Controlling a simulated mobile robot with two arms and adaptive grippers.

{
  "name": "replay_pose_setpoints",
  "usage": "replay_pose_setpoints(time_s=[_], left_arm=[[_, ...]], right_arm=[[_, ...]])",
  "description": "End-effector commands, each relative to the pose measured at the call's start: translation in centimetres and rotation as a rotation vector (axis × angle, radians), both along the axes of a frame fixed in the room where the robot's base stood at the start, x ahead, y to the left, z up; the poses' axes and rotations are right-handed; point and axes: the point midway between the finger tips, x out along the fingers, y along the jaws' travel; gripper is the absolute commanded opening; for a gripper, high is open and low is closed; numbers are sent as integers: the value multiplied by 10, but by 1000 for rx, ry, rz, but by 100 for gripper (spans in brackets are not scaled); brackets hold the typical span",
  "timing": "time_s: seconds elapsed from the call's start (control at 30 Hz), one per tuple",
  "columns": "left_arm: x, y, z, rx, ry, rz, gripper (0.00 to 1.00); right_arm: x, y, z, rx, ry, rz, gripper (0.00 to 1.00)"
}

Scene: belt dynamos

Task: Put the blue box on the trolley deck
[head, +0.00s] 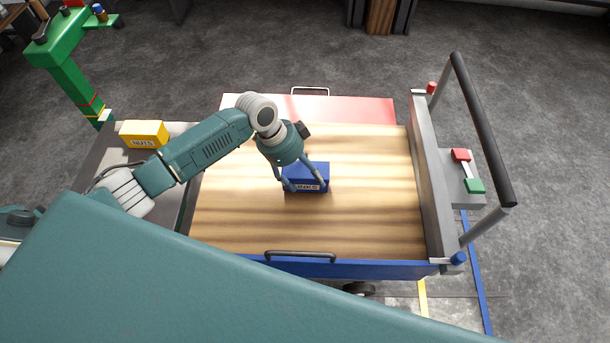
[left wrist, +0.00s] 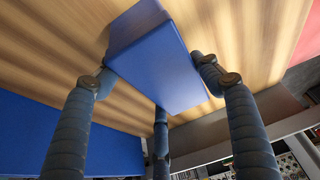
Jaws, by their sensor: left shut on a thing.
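The blue box (head: 318,170) has a pale label on its front and is at the middle of the trolley's wooden deck (head: 370,220) in the head view. I cannot tell whether it rests on the deck or is held just above it. My left gripper (head: 305,185) comes down over the box, and its fingers are shut on the box's sides. In the left wrist view the blue box (left wrist: 155,60) sits between the fingers, with the striped wood behind it. My right gripper is not in view.
A yellow box (head: 144,133) labelled NUTS stands on a grey surface left of the deck. The trolley has a red panel (head: 340,108) at the back, a blue panel (head: 400,270) at the front and a black handle (head: 483,130) at right. The deck around the box is clear.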

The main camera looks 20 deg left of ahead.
Motion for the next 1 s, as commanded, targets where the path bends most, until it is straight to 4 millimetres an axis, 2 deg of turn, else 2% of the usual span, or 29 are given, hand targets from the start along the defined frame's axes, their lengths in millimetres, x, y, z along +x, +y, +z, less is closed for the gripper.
replay_pose_setpoints(time_s=[0.47, 0.5, 0.57, 0.87, 1.0], left_arm=[[1, 0, -10, -1, -4, 0, 18], [0, 0, -10, 0, -1, -1, 71], [0, 0, -10, 1, -1, -1, 83], [0, 0, -9, 1, -1, -1, 84], [0, 3, 0, 1, -3, 0, 84]], right_arm=[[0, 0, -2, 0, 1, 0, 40], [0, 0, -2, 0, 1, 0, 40], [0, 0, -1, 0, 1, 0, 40], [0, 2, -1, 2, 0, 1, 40], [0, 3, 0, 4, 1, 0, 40]])
